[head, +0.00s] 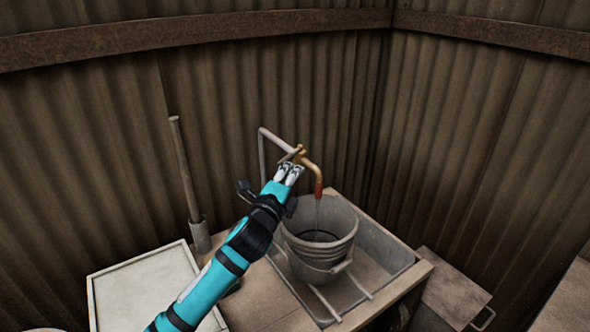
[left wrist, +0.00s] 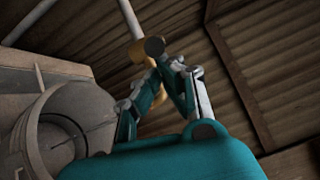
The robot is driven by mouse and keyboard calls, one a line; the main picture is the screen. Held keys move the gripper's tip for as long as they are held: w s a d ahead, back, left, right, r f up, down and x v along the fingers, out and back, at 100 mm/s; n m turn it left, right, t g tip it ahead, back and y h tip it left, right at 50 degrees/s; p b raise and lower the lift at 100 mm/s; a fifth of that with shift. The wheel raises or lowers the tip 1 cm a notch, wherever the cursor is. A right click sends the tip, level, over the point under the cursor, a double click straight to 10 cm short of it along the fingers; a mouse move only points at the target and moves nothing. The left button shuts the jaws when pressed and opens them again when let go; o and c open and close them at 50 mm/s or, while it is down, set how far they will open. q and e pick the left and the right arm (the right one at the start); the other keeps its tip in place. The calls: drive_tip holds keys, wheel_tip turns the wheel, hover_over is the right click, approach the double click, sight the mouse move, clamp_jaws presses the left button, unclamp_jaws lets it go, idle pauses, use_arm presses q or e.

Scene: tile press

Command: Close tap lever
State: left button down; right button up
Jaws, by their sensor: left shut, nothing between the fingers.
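The brass tap (head: 314,168) sits on a pale pipe above a metal bucket (head: 320,250). A thin stream of water (head: 318,212) shows below its spout. Its lever (head: 291,154) shows at the tap's body, just above my fingertips; its exact angle is hard to tell. My left gripper (head: 290,170) is shut and empty, right beside the tap's body. In the left wrist view the fingertips (left wrist: 172,64) are close to the brass tap part (left wrist: 140,52) with a dark round end; I cannot tell if they touch. My right gripper is out of view.
The bucket stands on bars over a sink basin (head: 385,246). A pale tray (head: 140,285) lies at the left, near an upright pole (head: 184,165) in a holder. Corrugated walls (head: 90,150) close off the back and right. A wooden box (head: 455,290) stands at the right.

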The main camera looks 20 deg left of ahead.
use_arm(q)
drive_tip(key=shift+w+a+m+h+p, duration=0.1)
drive_tip(key=shift+a+m+h+p, duration=0.45)
drive_tip(key=shift+a+p, duration=1.1)
drive_tip(key=shift+a, duration=0.5)
drive_tip(key=shift+b, duration=0.3)
